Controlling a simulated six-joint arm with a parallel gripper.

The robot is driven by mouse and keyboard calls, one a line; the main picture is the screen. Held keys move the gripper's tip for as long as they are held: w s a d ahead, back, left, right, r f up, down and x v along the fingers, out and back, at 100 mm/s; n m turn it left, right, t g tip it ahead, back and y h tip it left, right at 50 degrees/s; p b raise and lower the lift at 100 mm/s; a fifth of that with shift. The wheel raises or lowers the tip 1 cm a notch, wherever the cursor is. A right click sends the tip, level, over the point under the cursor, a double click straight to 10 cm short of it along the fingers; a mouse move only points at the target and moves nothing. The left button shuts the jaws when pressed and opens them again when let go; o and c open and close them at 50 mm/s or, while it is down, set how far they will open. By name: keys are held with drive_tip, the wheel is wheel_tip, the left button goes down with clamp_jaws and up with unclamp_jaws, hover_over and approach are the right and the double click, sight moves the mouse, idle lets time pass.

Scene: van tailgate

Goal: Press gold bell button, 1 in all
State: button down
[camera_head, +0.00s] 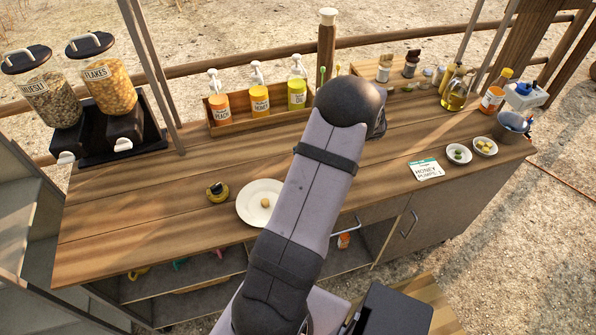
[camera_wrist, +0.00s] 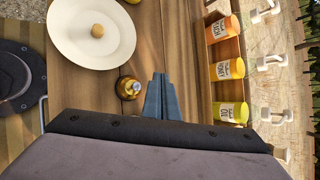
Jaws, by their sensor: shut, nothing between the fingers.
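My gripper (camera_wrist: 160,77) is shut and empty. In the wrist view its blue-grey fingertips appear just right of the gold thing, with a small gap in the picture; I cannot tell their height above the counter. My arm hides the gripper in the head view. Another small black-and-gold thing (camera_head: 217,191) sits left of the plate in the head view.
A white plate (camera_head: 246,207) holds a small tan piece. A wooden rack (camera_head: 231,127) with several pump bottles stands at the back. Cereal dispensers (camera_head: 105,85) stand at the left. Small bowls (camera_head: 459,154) and an oil bottle (camera_head: 455,92) are at the right.

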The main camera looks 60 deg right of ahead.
drive_tip(key=shift+f+b, duration=1.45)
drive_tip(key=shift+f, duration=0.85)
drive_tip(key=shift+f, duration=0.2)
drive_tip(key=shift+f+b, duration=0.25)
drive_tip(key=shift+b, duration=0.2)
drive_tip(key=shift+f+b, duration=0.45)
drive_tip(key=shift+f, duration=0.05)
idle(0.9)
drive_tip(key=shift+r, duration=0.1)
drive_tip(key=shift+r+p, duration=0.65)
drive_tip(key=shift+r, duration=0.25)
drive_tip(key=shift+r, duration=0.1)
drive_tip(key=shift+r+p, duration=1.7)
drive_tip(key=shift+r, duration=0.7)
